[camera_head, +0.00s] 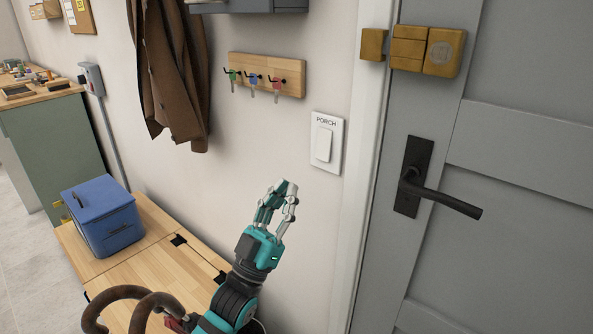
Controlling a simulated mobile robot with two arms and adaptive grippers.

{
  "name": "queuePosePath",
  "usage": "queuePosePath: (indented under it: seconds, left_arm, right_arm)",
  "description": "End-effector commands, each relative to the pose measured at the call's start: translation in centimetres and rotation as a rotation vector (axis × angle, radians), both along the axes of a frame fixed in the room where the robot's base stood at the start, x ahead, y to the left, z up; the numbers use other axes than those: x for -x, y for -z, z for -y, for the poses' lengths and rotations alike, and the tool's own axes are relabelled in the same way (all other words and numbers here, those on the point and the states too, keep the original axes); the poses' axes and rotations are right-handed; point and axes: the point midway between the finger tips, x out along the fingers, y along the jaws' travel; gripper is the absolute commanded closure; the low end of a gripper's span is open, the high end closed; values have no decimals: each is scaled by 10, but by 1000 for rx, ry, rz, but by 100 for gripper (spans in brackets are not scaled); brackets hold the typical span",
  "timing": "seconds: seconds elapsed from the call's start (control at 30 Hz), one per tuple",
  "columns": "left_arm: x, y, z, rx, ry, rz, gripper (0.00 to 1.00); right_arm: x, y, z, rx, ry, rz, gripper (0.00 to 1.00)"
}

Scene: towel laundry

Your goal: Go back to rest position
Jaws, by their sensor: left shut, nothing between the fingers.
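My left gripper (284,192) is teal and grey and points up in the lower middle of the head view. Its fingers are shut with nothing between them. It is in front of the pale wall, below the key rack and to the left of the grey door. My left arm rises from the bottom edge of the view. My right gripper is not in view.
A wooden bench (150,277) with a blue lidded box (103,222) stands at the lower left. A brown coat (172,80), a key rack (290,83) and a light switch (326,143) are on the wall. A grey door (520,210) with a black handle (440,198) is at right.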

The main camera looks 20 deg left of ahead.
Motion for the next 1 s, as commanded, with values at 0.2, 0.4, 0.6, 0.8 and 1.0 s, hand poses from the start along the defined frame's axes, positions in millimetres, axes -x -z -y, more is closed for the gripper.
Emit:
queuePosePath:
  seconds: [0.2,0.4,0.6,0.8,1.0]
  left_arm:
    - [6,6,-2,0,1,1,100]
    - [6,6,-2,0,1,1,100]
    - [5,7,-2,-1,0,-2,100]
    - [-14,54,-1,-32,-33,-165,100]
    - [-35,195,0,-130,-106,-602,100]
  right_arm:
    - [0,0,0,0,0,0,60]
    - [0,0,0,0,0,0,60]
    - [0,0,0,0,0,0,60]
    - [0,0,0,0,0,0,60]
    - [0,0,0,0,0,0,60]
